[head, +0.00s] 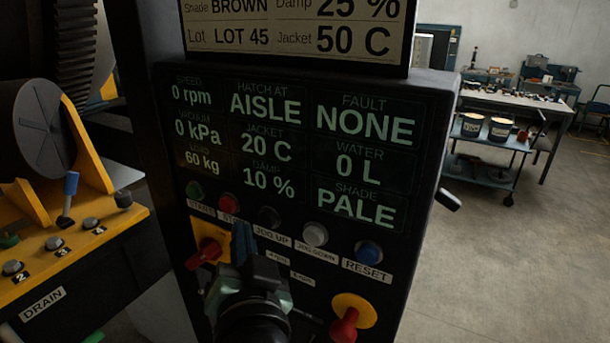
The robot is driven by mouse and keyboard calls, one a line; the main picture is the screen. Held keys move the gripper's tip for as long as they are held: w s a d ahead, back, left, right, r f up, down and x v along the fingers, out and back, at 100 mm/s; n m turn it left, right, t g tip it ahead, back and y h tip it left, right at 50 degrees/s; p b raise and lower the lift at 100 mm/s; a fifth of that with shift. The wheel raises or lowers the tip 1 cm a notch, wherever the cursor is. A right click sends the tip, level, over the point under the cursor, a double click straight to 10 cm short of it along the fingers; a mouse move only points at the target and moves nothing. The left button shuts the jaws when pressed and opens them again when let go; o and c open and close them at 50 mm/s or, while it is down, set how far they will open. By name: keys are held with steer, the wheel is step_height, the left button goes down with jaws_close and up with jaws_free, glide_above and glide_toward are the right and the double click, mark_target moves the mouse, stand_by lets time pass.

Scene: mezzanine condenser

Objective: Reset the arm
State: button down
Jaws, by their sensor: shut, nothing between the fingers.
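My gripper (243,240) is in front of the lower part of a black control panel (285,170), seen from behind in the head view. It is shut, with nothing held. Its fingers cover part of the button area, and I cannot tell whether they touch the panel. Beside and above it are a green button (194,190), a red button (228,203), a black button (269,216), a white button (315,234) and a blue RESET button (368,251). The display reads 0 rpm, hatch at AISLE, fault NONE, shade PALE.
A red switch on a yellow plate (208,248) is left of my gripper; another red knob (346,322) is at lower right. A yellow machine console (75,245) with a blue lever stands left. A cart (487,150) with two tins is at back right. The floor at right is clear.

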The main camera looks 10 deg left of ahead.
steer(key=s+d+r+t+h+b, duration=0.1)
steer(key=s+d+r+t+h, duration=0.1)
steer(key=r, duration=0.6)
steer(key=s+d+r+n+t+h+b, duration=0.1)
steer(key=s+d+r+t+h+b, duration=0.1)
steer(key=s+d+r+t, duration=0.3)
steer(key=s+d+r+t+h+b, duration=0.2)
steer(key=d+r, duration=0.5)
steer(key=r, duration=0.5)
steer(key=shift+s+d+n+t+h, duration=0.15)
steer(key=shift+s+n+t+h, duration=0.2)
steer(key=shift+s+t, duration=0.65)
steer(key=c, duration=1.6)
jaws_free()
steer(key=shift+w+f, duration=0.1)
steer(key=shift+w, duration=0.05)
